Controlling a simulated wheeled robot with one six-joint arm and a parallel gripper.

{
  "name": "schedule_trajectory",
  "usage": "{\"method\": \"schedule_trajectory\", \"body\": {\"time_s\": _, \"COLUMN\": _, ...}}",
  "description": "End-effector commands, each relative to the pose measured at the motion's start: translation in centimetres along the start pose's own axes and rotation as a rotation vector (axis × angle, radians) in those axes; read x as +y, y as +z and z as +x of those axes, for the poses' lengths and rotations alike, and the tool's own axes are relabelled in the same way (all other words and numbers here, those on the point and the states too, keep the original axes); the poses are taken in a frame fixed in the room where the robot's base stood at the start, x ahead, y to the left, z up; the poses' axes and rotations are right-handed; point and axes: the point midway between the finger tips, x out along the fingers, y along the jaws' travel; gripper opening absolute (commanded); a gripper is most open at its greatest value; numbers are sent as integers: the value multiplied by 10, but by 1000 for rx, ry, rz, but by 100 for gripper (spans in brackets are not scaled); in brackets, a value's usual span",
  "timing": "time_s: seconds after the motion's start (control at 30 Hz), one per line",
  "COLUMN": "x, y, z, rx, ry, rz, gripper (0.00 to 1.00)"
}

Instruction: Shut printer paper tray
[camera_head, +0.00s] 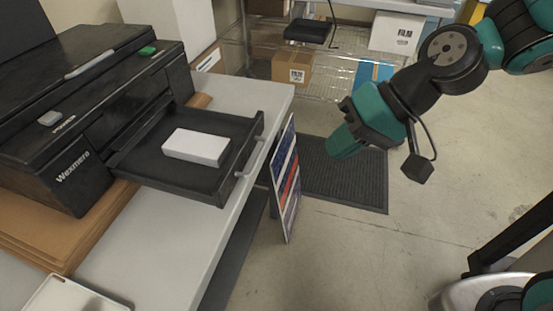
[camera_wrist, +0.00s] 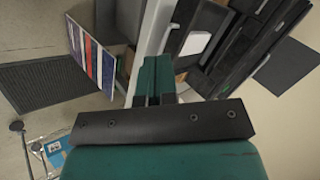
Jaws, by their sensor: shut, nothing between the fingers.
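The black printer (camera_head: 75,110) stands at the left of the table in the head view. Its paper tray (camera_head: 180,178) is pulled out toward the table's right edge, with a small handle (camera_head: 251,163) on its front. A white block of paper (camera_head: 196,147) lies in the tray. My green gripper (camera_head: 340,150) is right of the tray, apart from it, over the floor. In the wrist view my gripper's fingers (camera_wrist: 155,80) are together with nothing between them, and the tray (camera_wrist: 188,20) shows beyond them, with the white paper (camera_wrist: 194,43) in it.
The white table (camera_head: 225,215) carries the printer and brown cardboard (camera_head: 60,225). A poster board (camera_head: 286,180) leans by the table's edge. A dark mat (camera_head: 345,172) lies on the floor. A wire rack with boxes (camera_head: 292,68) stands behind. Floor right of the table is mostly clear.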

Motion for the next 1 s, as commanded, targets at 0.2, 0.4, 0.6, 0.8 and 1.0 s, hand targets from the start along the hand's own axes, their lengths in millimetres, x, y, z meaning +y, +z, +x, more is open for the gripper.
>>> {"method": "schedule_trajectory", "body": {"time_s": 0.2, "x": 60, "y": -46, "z": 53, "rx": 140, "ry": -159, "rz": 328, "gripper": 0}}
{"method": "schedule_trajectory", "body": {"time_s": 0.4, "x": 83, "y": -63, "z": 69, "rx": 208, "ry": -219, "rz": 460, "gripper": 0}}
{"method": "schedule_trajectory", "body": {"time_s": 0.6, "x": 79, "y": -69, "z": 91, "rx": 209, "ry": -223, "rz": 468, "gripper": 0}}
{"method": "schedule_trajectory", "body": {"time_s": 0.8, "x": 72, "y": -79, "z": 131, "rx": 207, "ry": -221, "rz": 467, "gripper": 0}}
{"method": "schedule_trajectory", "body": {"time_s": 1.0, "x": 61, "y": -91, "z": 165, "rx": 210, "ry": -222, "rz": 463, "gripper": 0}}
